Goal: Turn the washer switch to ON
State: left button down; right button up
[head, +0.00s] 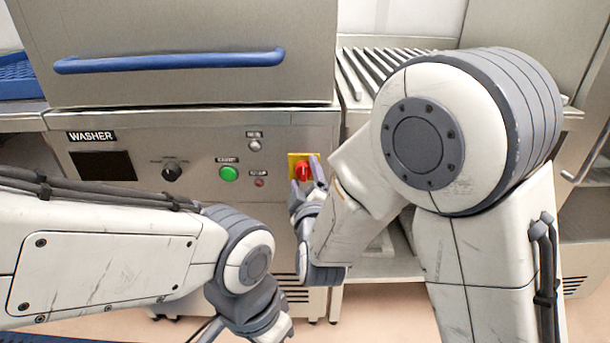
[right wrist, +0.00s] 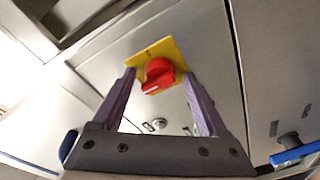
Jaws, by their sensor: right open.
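The washer switch (head: 302,171) is a red rotary knob on a yellow square plate at the right end of the washer's front panel (head: 200,140). In the right wrist view the red knob (right wrist: 158,74) shows between the finger tips, on its yellow plate (right wrist: 178,52). My right gripper (head: 307,172) is at the switch with its fingers open, one on each side of the knob; I cannot tell whether either touches it. The right wrist view also shows the right gripper's two fingers (right wrist: 157,88) apart. My left arm is low in the head view; its finger tips do not show.
The panel also has a green button (head: 228,174), a black knob (head: 172,172), a small red lamp (head: 259,182) and a dark display (head: 101,165). A blue handle (head: 170,62) crosses the washer door above. A roller rack (head: 375,70) stands to the right.

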grip_shut()
jog(key=shift+a, duration=0.15)
dwell(0.9)
jog(key=shift+m+b, duration=0.4)
jog(key=shift+m, duration=0.1)
jog(key=shift+f+m+b, duration=0.1)
jog(key=shift+m+b, duration=0.8)
jog(key=shift+m, duration=0.3)
jog(key=shift+m+b, duration=0.75)
jog(key=shift+m, duration=0.55)
jog(key=shift+t, duration=0.3)
